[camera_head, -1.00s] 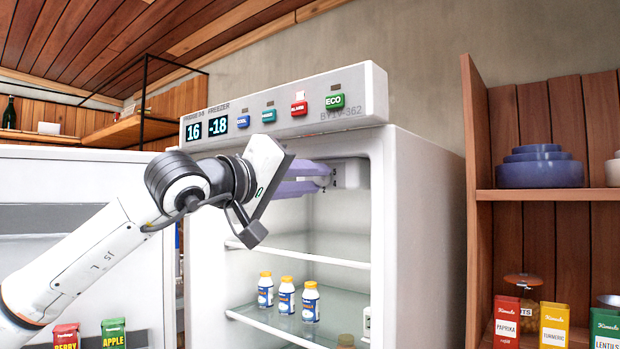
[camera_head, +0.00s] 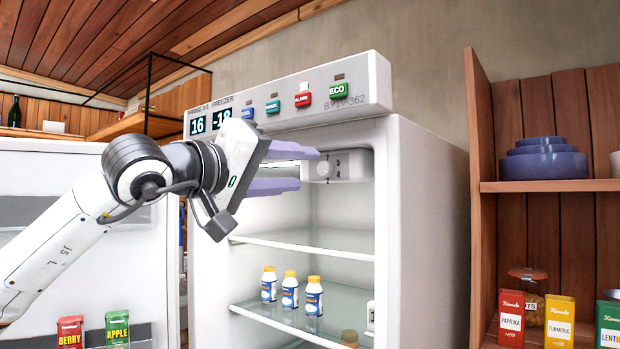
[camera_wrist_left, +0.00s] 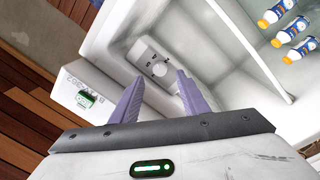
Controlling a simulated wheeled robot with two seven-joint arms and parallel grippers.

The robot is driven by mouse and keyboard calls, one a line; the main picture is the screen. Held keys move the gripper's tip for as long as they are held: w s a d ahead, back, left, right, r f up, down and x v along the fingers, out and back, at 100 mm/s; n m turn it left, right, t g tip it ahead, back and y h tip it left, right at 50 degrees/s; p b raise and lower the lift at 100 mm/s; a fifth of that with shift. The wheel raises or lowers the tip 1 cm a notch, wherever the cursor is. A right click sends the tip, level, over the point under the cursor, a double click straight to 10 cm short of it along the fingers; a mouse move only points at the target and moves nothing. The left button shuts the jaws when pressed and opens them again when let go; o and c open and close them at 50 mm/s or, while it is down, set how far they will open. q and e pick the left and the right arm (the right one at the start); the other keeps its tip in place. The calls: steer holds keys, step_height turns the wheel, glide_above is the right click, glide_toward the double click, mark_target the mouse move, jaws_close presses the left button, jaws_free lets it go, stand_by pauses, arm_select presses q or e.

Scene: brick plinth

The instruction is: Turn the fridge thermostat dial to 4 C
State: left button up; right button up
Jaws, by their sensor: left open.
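The thermostat box (camera_head: 352,165) is a small pale housing with dark numbers, high on the inner wall of the open fridge (camera_head: 420,220). Its round dial (camera_head: 324,168) sits at its left end and also shows in the left wrist view (camera_wrist_left: 160,69). My left gripper (camera_head: 309,169) is open and empty, its two lilac fingers pointing at the dial, apart from it in the wrist view. In that view the fingers (camera_wrist_left: 158,88) frame the dial from a short distance. The dial's setting is too small to read. The fridge display (camera_head: 198,125) reads 16. My right gripper is not in view.
Several bottles with yellow caps (camera_head: 290,290) stand on the lower glass shelf (camera_head: 262,312). The open door (camera_head: 60,170) is at the left. A wooden shelf unit (camera_head: 478,200) with bowls and boxes stands at the right. The upper shelf looks clear.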

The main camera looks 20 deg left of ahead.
arm_select(q)
steer(key=b+v, duration=0.1)
steer(key=v, duration=0.4)
steer(key=shift+s, duration=0.15)
steer(key=shift+f, duration=0.1)
